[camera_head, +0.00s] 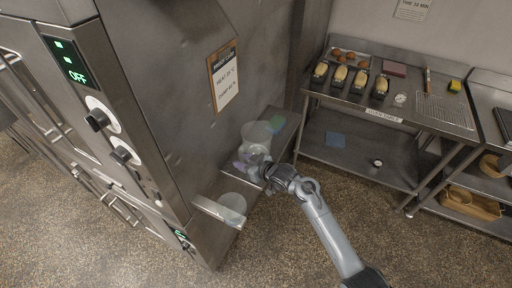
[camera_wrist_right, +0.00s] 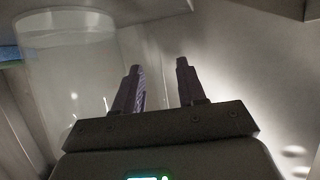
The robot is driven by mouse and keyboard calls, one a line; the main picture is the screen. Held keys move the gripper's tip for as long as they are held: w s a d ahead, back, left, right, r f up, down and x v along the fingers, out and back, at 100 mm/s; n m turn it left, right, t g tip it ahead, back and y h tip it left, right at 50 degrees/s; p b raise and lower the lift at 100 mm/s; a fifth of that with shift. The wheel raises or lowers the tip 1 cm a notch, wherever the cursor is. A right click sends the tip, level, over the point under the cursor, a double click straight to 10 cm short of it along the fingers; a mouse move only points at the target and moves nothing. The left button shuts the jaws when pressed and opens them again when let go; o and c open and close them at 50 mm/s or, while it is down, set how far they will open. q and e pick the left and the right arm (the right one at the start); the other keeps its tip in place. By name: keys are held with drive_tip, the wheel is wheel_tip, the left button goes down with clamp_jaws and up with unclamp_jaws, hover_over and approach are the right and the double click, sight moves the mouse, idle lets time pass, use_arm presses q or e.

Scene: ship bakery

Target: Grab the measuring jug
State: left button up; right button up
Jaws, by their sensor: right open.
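A clear, jug-like vessel (camera_head: 256,131) stands on the narrow steel shelf beside the big steel machine in the head view. A second clear vessel (camera_head: 232,207) is lower, near the shelf's front end. I cannot tell for sure which is the measuring jug. My right gripper (camera_head: 244,162) is just in front of and below the upper vessel. In the right wrist view, my right gripper (camera_wrist_right: 158,66) is open, with nothing between its fingers. A large clear vessel (camera_wrist_right: 68,75) stands to the left of the fingers there, apart from them. My left gripper is not in view.
The steel machine (camera_head: 165,75) walls off the left side of the shelf (camera_head: 283,135). A steel table (camera_head: 430,122) at the right holds several loaves (camera_head: 340,75), a wire rack (camera_head: 445,110) and a sponge (camera_head: 454,86). The speckled floor in front is clear.

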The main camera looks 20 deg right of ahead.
drive_tip(key=shift+x, duration=1.8)
drive_tip(key=shift+d, duration=0.1)
drive_tip(key=shift+c, duration=0.4)
clamp_jaws()
